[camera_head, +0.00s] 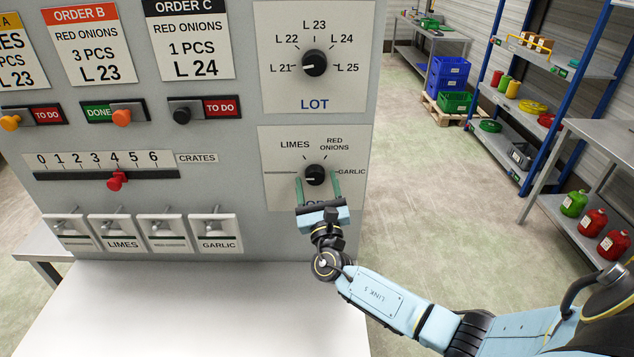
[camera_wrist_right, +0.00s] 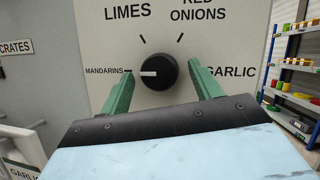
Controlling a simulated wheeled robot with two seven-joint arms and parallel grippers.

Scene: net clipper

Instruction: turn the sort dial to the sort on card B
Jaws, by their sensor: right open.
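The sort dial (camera_head: 315,174) is a round black knob on the lower white plate of the grey panel. In the right wrist view the sort dial (camera_wrist_right: 158,72) has its white pointer line toward MANDARINS at the left; LIMES, RED ONIONS and GARLIC are the other marks. Card B (camera_head: 93,47), headed ORDER B, reads RED ONIONS, 3 PCS, L 23. My right gripper (camera_head: 318,178) is open, its green fingers on either side of the sort dial; it also shows in the right wrist view (camera_wrist_right: 160,82). I cannot tell whether they touch the knob. My left gripper is not in view.
Above is the LOT dial (camera_head: 314,63), pointing toward L 21. A red crates slider (camera_head: 117,181) sits near 4. Several toggle switches and DONE/TO DO sliders are at the left. A white table (camera_head: 200,310) lies below the panel. Shelves stand at the right.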

